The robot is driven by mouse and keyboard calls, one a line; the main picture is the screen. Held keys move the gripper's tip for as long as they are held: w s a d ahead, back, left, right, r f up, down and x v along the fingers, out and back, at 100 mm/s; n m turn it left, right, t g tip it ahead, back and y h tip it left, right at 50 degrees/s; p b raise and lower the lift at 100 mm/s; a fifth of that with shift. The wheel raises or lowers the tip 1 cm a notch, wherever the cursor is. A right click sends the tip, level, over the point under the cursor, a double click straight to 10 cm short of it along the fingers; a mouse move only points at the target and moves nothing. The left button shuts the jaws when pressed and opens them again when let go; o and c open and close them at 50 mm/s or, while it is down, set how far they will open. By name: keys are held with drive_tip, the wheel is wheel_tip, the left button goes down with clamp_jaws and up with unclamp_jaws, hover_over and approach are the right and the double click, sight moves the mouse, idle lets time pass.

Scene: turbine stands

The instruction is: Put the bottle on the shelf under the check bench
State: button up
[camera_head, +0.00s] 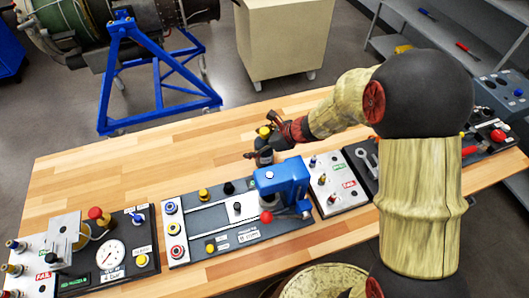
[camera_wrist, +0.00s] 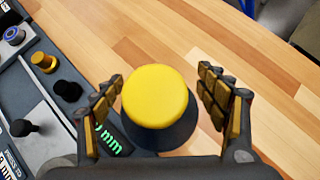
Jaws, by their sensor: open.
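The bottle has a yellow cap and a dark body (camera_head: 266,158). It stands upright on the wooden bench (camera_head: 110,190), just behind the blue press-like device. My gripper (camera_head: 262,140) is at the bottle, reaching in from the right. In the wrist view, the round yellow cap (camera_wrist: 155,97) sits between the two open fingers (camera_wrist: 160,78), with a visible gap on each side. The dark body shows below the cap, partly hidden by it. No shelf under the wooden bench is visible from here.
The blue device (camera_head: 283,182) with a red knob stands close in front of the bottle. Gauge and button panels (camera_head: 110,252) line the front edge. Bare wood lies behind and left. A grey shelf unit (camera_head: 455,42) with tools stands at the upper right.

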drive_tip(key=c, duration=0.3)
drive_tip(key=c, duration=1.1)
drive_tip(key=shift+r, duration=0.1)
drive_tip(key=shift+c, duration=0.3)
